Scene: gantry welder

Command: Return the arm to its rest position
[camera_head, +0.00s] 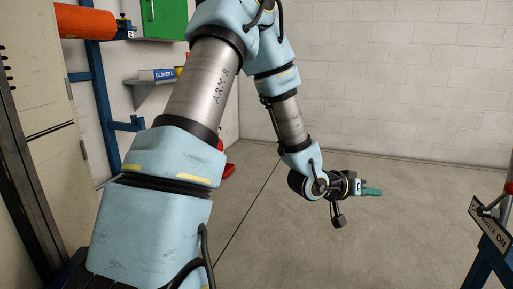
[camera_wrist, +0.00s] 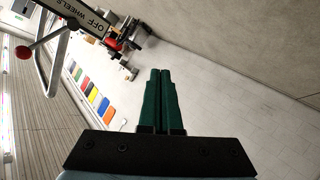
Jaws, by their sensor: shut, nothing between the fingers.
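My arm reaches from the lower left up over the top of the head view and down toward the middle right. My gripper (camera_head: 372,191) is at its end, pointing right over open floor. In the wrist view my gripper (camera_wrist: 160,72) shows two green fingers side by side, closed together with nothing between them. The gripper touches nothing.
A blue stand (camera_head: 490,262) with a lettered sign (camera_head: 489,222) is at the right edge. A shelf (camera_head: 155,92) with a gloves box (camera_head: 158,75), an orange cylinder (camera_head: 85,22) and a green cabinet (camera_head: 164,18) line the left wall. The middle floor is clear.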

